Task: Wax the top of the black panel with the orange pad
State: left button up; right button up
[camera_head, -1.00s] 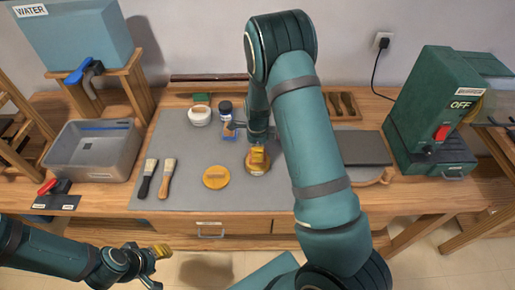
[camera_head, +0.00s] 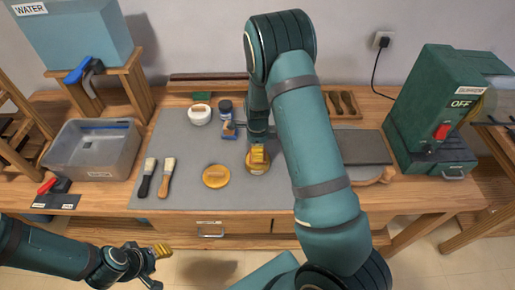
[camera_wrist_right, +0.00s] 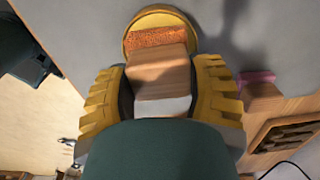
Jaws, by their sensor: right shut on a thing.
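My right gripper (camera_head: 258,155) is shut on the wooden block (camera_wrist_right: 160,76) of the orange pad. The pad's rough orange face (camera_wrist_right: 158,37) shows between the yellow fingers in the right wrist view. It is at the round yellow tin (camera_wrist_right: 131,38), overlapping its opening; I cannot tell how firmly it touches. The tin (camera_head: 258,168) is mostly hidden by the gripper in the head view. The black panel (camera_head: 362,147) lies flat at the right of the bench, its left part behind my right arm. My left gripper (camera_head: 151,266) is open and empty, in front of the bench.
A round yellow lid (camera_head: 216,176) lies on the grey mat (camera_head: 190,195), left of the tin. Two brushes (camera_head: 157,178), a white jar (camera_head: 199,115) and a dark bottle (camera_head: 225,108) stand or lie nearby. A grey tub (camera_head: 92,150) is left; a green machine (camera_head: 430,120) is right.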

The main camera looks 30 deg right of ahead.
jog(key=shift+f, duration=0.3)
dwell(1.1)
jog(key=shift+r+p, duration=2.85)
jog(key=shift+r, duration=0.7)
jog(key=shift+f, duration=0.1)
